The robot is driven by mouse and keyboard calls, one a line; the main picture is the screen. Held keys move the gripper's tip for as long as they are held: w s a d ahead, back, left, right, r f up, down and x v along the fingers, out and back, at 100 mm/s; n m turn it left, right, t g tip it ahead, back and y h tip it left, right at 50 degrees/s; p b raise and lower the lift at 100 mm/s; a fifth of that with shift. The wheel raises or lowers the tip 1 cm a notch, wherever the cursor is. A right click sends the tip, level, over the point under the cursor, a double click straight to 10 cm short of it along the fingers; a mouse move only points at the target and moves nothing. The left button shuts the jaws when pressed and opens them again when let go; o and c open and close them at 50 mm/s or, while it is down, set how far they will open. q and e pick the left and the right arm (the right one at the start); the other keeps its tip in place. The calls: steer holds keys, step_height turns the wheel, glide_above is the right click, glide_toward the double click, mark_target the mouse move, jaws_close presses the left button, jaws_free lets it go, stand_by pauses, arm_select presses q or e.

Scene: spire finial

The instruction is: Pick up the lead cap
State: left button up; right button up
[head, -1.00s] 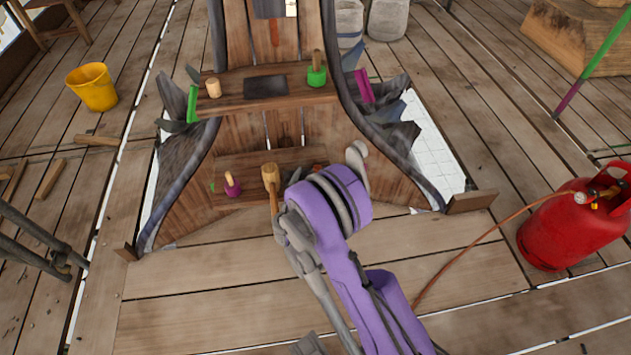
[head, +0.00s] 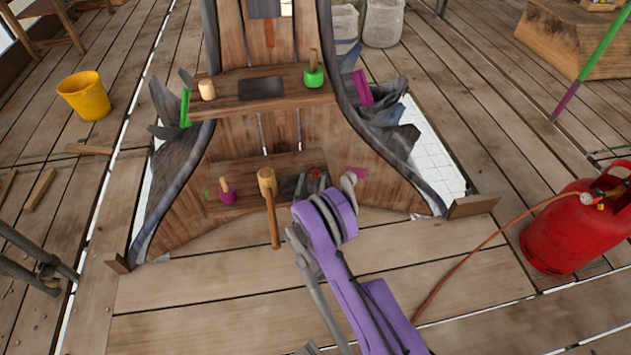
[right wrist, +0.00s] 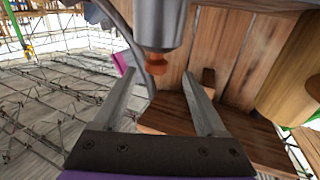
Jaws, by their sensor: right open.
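I cannot tell for sure which thing is the lead cap. Dark grey pieces (head: 290,187) lie on the lower shelf, partly hidden by my right arm, and a flat dark grey piece (head: 262,88) lies on the upper shelf. My right gripper (right wrist: 160,100) is open and nothing shows between its fingers. Just beyond the fingers, a grey metal cylinder (right wrist: 160,22) with an orange end is cut off by the top edge of the right wrist view. In the head view, my purple right arm hides the right fingertips at the lower shelf. My left gripper is not in view.
A wooden mallet (head: 268,195) leans over the lower shelf (head: 250,170), left of my right arm. A magenta-handled tool (head: 227,190) stands there too. The upper shelf (head: 230,103) holds a green-based tool (head: 314,75). A red gas bottle (head: 575,225) with a hose stands right.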

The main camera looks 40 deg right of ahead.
mark_target(316, 171)
steer(key=x, duration=0.4)
steer(key=shift+d+r+b, duration=0.15)
steer(key=shift+d+b, duration=0.15)
steer(key=shift+d, duration=0.05)
steer(key=shift+s, duration=0.1)
jaws_close()
